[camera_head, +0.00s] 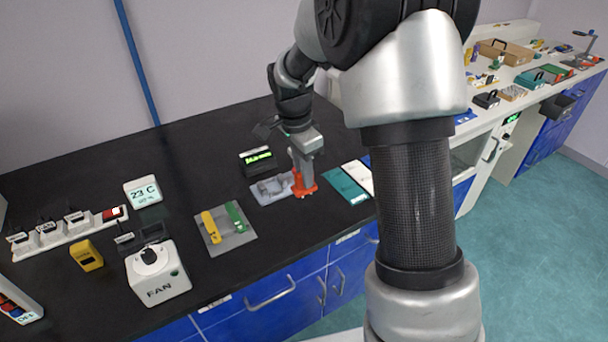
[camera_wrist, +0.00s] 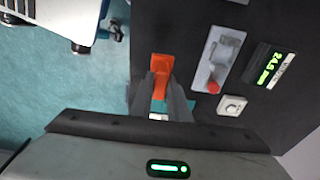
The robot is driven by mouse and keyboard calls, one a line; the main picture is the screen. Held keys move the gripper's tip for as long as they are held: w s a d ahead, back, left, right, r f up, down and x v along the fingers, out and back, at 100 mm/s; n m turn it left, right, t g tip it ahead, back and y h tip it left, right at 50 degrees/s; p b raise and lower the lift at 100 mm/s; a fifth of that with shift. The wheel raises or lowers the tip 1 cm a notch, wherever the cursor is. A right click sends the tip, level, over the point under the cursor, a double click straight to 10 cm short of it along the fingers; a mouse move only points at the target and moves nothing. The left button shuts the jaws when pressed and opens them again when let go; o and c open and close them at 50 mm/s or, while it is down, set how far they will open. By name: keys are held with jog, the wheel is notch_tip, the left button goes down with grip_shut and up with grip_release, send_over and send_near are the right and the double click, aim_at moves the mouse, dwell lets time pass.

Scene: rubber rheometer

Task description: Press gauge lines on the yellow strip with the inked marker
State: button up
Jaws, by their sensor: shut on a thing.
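The yellow strip (camera_head: 211,228) lies on a grey plate (camera_head: 229,243) on the black bench, left of my gripper in the head view. A green strip (camera_head: 235,215) lies beside it. My gripper (camera_head: 303,172) points down and is shut on an orange tool (camera_head: 304,187), which looks like the marker. The tool also shows between the fingertips (camera_wrist: 160,88) in the wrist view (camera_wrist: 162,66). Its lower face and any ink on it are hidden. My gripper is well apart from the yellow strip, which is not seen in the wrist view.
A grey gauge (camera_head: 272,190) lies beside the tool, with a lit display (camera_head: 257,160) behind it. Teal (camera_head: 346,185) and white (camera_head: 358,174) flat pieces lie to the right. A FAN box (camera_head: 158,274) and a yellow block (camera_head: 87,256) stand left of the plate.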

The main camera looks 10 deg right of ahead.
notch_tip(320, 180, up, 11)
jog(key=p, duration=0.6)
jog(key=shift+f+p, duration=0.2)
jog(key=shift+p, duration=0.1)
dwell(0.8)
